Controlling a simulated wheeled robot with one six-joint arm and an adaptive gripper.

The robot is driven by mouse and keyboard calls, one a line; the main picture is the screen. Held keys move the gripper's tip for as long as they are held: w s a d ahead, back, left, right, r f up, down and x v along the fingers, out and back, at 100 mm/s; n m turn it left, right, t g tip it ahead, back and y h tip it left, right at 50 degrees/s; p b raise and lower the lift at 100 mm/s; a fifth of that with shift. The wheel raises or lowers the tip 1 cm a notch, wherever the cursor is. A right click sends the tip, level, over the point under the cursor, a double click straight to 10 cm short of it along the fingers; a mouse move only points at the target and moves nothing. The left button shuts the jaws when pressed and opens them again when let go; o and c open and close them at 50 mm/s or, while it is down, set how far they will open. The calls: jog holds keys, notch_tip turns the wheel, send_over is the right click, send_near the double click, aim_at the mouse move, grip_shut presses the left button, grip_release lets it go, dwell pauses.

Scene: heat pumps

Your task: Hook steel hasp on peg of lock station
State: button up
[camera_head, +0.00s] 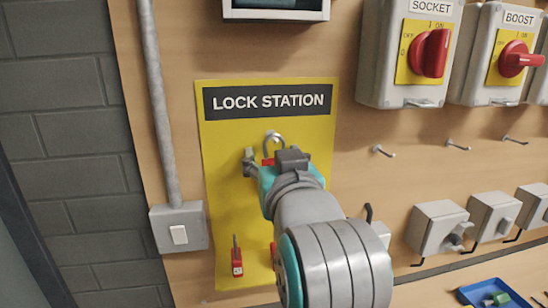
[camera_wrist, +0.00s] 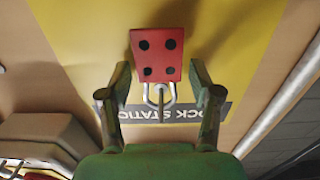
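The yellow lock station board (camera_head: 225,190) is on the wooden wall. The hasp's steel loop (camera_head: 273,139) shows just above my gripper (camera_head: 268,162). In the wrist view the hasp has a red body with black holes (camera_wrist: 157,56) and a steel loop (camera_wrist: 147,95). A thin peg (camera_wrist: 161,97) shows within the loop; the loop appears to be around it. In the head view the gripper hides most of the hasp body.
A red hasp or lock (camera_head: 237,262) hangs low on the board; another red item is partly hidden by my arm. A conduit and switch box (camera_head: 179,232) stand left. Isolator boxes (camera_head: 410,50), bare pegs (camera_head: 382,151) and grey boxes (camera_head: 437,227) are right. A blue tray (camera_head: 478,287) lies lower right.

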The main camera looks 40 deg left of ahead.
jog(key=v, duration=0.7)
jog(key=shift+d, duration=0.2)
jog(key=shift+f, duration=0.1)
